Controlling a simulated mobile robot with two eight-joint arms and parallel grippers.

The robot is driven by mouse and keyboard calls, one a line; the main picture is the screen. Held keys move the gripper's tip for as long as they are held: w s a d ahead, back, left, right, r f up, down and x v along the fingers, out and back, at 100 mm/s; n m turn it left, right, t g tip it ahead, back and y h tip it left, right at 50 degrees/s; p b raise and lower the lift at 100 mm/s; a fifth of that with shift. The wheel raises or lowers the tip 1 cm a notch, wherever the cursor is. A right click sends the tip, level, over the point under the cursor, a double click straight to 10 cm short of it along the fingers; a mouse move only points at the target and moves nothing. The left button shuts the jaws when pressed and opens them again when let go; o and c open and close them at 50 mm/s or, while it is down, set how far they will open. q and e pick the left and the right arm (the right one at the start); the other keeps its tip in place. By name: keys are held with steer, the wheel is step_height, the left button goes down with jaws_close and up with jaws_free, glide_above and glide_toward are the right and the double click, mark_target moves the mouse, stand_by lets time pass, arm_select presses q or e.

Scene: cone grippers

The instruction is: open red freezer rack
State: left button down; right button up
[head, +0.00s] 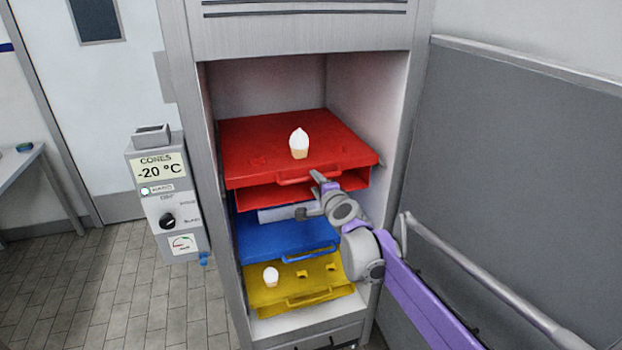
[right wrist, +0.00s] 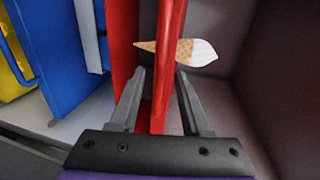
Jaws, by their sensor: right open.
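The red freezer rack (head: 262,146) is the top one in the open freezer cabinet. Its red handle (head: 296,179) runs along its front edge, and a cone with white ice cream (head: 299,145) stands on its top. My right gripper (head: 319,181) is at the right part of this handle. In the right wrist view my right gripper (right wrist: 160,80) is open, with a red bar of the rack (right wrist: 168,50) between its fingers. The cone (right wrist: 185,50) shows beyond it. Whether a finger touches the red rack I cannot tell. My left gripper is not in view.
Below the red rack are a blue rack (head: 262,240) and a yellow rack (head: 275,294) with a small white cone (head: 271,277). A control box (head: 167,195) reading -20 °C is on the left. The grey freezer door (head: 510,150) stands open on the right.

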mark_target(312, 179)
steer(key=shift+x, duration=2.15)
steer(key=shift+c, duration=0.2)
jaws_close()
